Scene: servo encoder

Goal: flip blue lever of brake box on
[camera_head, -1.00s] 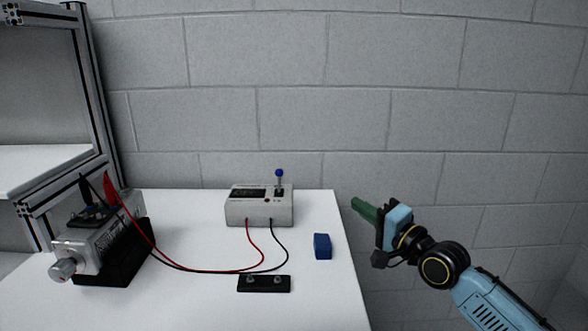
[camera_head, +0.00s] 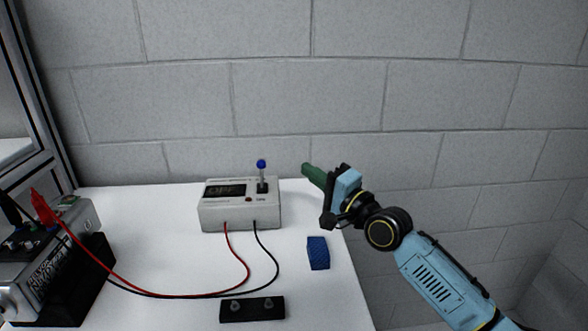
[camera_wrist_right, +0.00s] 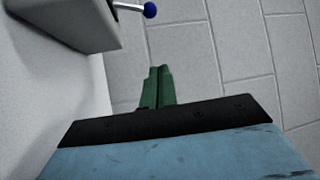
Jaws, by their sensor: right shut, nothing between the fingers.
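The brake box (camera_head: 240,212) is a light grey box on the white table, with a dark display that seems to read OFF. Its lever (camera_head: 262,177) stands up from the top right and ends in a blue ball (camera_head: 261,163). In the right wrist view the box (camera_wrist_right: 72,22) is at the upper left, and the blue ball (camera_wrist_right: 150,9) is at the top. My right gripper (camera_head: 306,169), with green fingers, is shut and empty. It is to the right of the lever, apart from it. The green fingers (camera_wrist_right: 158,72) also show closed together in the wrist view. My left gripper is out of view.
A blue block (camera_head: 318,253) lies right of the box, near the table's right edge. A black terminal strip (camera_head: 252,309) is in front. Red and black wires run from the box to a motor unit (camera_head: 50,250) at left. A brick wall (camera_head: 300,90) stands behind.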

